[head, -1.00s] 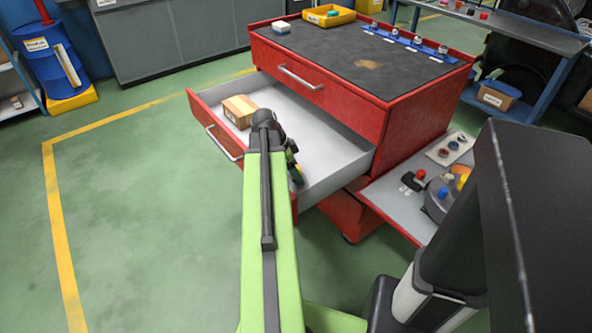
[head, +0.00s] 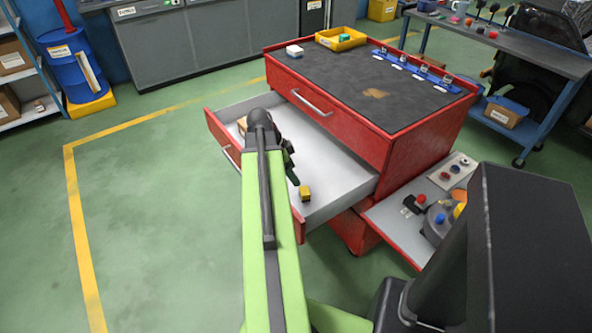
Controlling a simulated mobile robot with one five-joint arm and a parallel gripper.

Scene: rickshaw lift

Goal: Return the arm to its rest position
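My arm (head: 265,220) reaches forward, its green link crossing the lower middle of the head view. My gripper (head: 291,174) shows as a small dark shape beyond the arm's dark joint, over the open drawer. The arm partly hides it, and I cannot tell whether its fingers are open or shut. A small yellow block with a dark side (head: 305,193) sits on the drawer floor near the right wall, just below and apart from the visible part of my gripper.
The red cabinet's drawer (head: 335,172) is pulled out. A cardboard box (head: 242,124) in it is mostly hidden behind my arm. A yellow tray (head: 341,40) and a blue rack (head: 416,71) are on the cabinet top. Green floor (head: 160,210) is clear at left.

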